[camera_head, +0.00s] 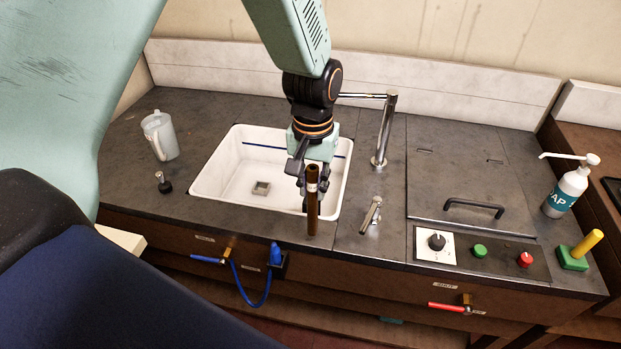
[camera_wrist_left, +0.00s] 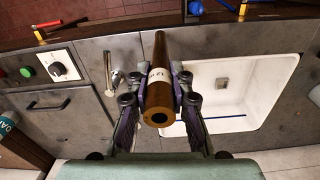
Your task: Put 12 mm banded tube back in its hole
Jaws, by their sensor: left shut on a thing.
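The brown banded tube (camera_head: 313,213) is held upright over the front edge of the sink in the head view. It has a pale band with a mark on it, and its open end faces the camera in the left wrist view (camera_wrist_left: 158,112). My left gripper (camera_head: 309,180) is shut on the tube, with its fingers on both sides of it in the left wrist view (camera_wrist_left: 159,92). The tube's lower end overlaps the counter's front edge in the picture; I cannot tell any contact. I cannot make out the tube's hole. My right gripper is not in view.
The white sink (camera_head: 215,180) holds a small grey square piece (camera_head: 261,188). A tall tap (camera_head: 385,130) and a short metal fitting (camera_head: 371,215) stand to its right. A clear jug (camera_head: 160,135) and small dark knob (camera_head: 163,183) are left. The lidded panel (camera_head: 460,180) is clear.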

